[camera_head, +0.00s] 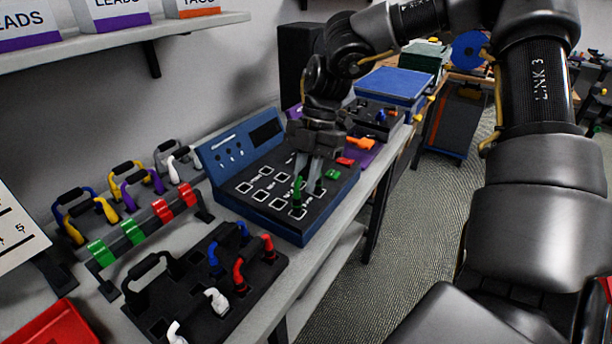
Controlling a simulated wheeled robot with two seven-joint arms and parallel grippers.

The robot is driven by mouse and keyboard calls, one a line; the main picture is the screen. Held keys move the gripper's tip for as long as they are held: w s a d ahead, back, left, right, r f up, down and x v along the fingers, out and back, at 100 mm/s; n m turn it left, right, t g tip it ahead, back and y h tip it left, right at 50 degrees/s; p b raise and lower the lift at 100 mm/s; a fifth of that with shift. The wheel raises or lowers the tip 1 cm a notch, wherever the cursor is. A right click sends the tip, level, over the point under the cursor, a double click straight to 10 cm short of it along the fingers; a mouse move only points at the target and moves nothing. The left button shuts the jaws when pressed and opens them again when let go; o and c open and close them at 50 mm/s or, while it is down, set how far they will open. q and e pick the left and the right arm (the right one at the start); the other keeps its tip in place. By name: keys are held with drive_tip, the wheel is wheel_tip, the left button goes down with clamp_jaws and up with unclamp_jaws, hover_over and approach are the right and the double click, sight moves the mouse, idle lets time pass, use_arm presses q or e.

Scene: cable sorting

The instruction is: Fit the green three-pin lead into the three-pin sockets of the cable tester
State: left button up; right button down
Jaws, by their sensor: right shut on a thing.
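The cable tester (222,165) is a blue sloped console with a black top panel of white-outlined sockets. My right gripper (309,180) points down over the right part of that panel. It is shut on the green three-pin lead (297,191), whose green end shows beside the fingers, low over the front right sockets. The fingers hide much of the lead. I cannot tell whether its pins are inside a socket or just above it. My left gripper is not in view.
A black board (222,302) with white, blue and red leads lies in front of the tester. A rack with green and red bands (160,211) and yellow, purple and white leads stand left. An orange piece (361,144) lies behind the tester. A shelf (120,38) overhangs upper left.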

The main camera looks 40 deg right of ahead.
drive_tip(key=shift+f+b, duration=0.45)
drive_tip(key=shift+b, duration=0.2)
idle(0.7)
drive_tip(key=c, duration=0.7)
unclamp_jaws()
drive_tip(key=shift+r, duration=0.15)
drive_tip(key=shift+r+p, duration=2.75)
drive_tip(key=shift+r, duration=1.15)
